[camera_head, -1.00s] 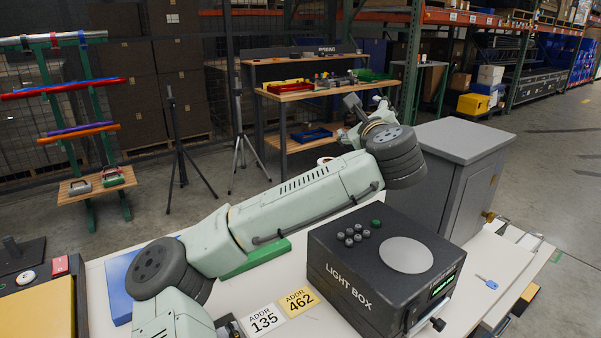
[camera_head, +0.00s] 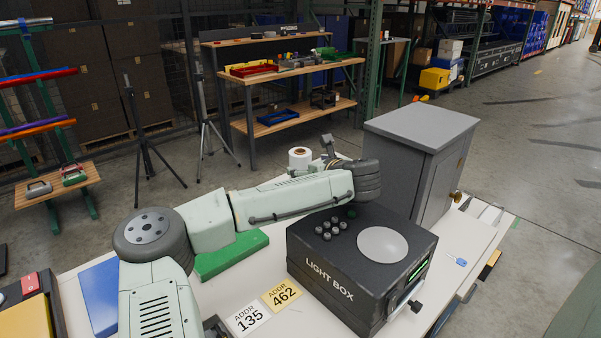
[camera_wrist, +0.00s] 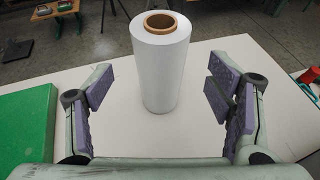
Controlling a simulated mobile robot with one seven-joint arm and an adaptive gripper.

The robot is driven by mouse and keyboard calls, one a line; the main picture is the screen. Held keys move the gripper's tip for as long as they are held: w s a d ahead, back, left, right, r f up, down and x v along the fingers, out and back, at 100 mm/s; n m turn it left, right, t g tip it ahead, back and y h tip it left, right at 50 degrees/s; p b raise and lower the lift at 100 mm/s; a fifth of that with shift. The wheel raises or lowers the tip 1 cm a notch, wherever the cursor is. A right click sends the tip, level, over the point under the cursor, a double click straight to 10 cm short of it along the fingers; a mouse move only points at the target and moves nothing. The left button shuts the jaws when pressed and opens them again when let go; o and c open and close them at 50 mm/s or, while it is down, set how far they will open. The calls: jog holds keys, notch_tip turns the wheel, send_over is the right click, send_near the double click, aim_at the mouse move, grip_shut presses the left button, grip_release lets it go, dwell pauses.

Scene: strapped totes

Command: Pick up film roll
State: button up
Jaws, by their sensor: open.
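The film roll (camera_wrist: 162,70) is a white upright cylinder with a brown core, standing on the white table (camera_wrist: 215,52). In the wrist view it stands ahead of my gripper (camera_wrist: 158,90), centred between the two open fingers and apart from both. The fingers have purple pads and nothing is between their tips that touches them. In the head view the top of the film roll (camera_head: 300,155) shows behind my arm, and its lower part is hidden. My gripper is mostly hidden there behind my arm's wrist.
A black light box (camera_head: 350,265) stands on the table right of my arm. A green block (camera_head: 232,254) and a blue item (camera_head: 100,297) lie to the left. Two address cards (camera_head: 265,306) lie in front. A grey cabinet (camera_head: 420,140) stands behind the light box.

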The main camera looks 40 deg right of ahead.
aim_at(305, 166)
jog(key=p+x, duration=0.1)
jog(key=x, duration=0.4)
jog(key=shift+c, duration=0.4)
jog(key=shift+r, duration=0.1)
jog(key=c, duration=1.5)
